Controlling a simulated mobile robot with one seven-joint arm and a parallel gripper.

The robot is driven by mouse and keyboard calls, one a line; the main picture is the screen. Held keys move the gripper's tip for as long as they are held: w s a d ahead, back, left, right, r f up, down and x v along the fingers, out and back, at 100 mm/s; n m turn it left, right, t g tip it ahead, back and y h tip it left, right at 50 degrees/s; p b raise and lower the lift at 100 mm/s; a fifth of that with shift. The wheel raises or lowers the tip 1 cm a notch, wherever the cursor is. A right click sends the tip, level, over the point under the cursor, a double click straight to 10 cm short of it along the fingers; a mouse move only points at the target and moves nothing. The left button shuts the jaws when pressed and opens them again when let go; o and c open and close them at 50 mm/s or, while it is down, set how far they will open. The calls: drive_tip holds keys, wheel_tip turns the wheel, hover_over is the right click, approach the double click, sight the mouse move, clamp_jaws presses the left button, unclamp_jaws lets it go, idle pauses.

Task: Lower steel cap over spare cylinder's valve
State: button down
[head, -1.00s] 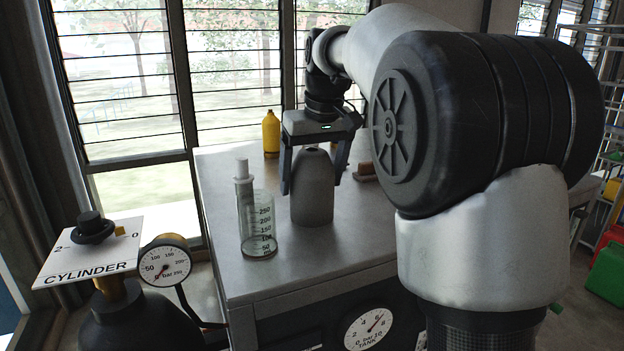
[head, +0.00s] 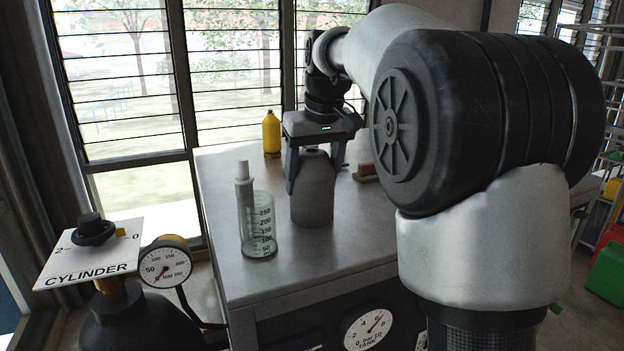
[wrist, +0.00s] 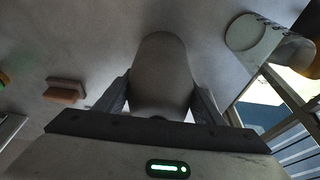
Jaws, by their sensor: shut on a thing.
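The steel cap (head: 313,200) is a grey domed piece with a small dark hole in its top. It stands upright on the metal bench (head: 225,190) and also shows in the wrist view (wrist: 160,70). My gripper (head: 314,178) is shut on it from above, with one finger on each side of its upper part. In the wrist view my gripper's two fingers (wrist: 162,100) press against its sides. A dark cylinder (head: 130,318) with a black knob and a "CYLINDER" plate (head: 95,257) stands at the lower left. I cannot identify the spare cylinder or its valve.
A graduated glass vessel (head: 260,228) and a white tube (head: 243,195) stand left of the cap. A yellow bottle (head: 271,135) is behind. A brown block (head: 365,173) lies to the right. A pressure gauge (head: 165,266) is beside the cylinder. A green container (head: 607,270) is far right.

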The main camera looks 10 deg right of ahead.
sight(312, 151)
drive_tip(key=shift+r+p, duration=0.85)
drive_tip(key=shift+r, duration=1.7)
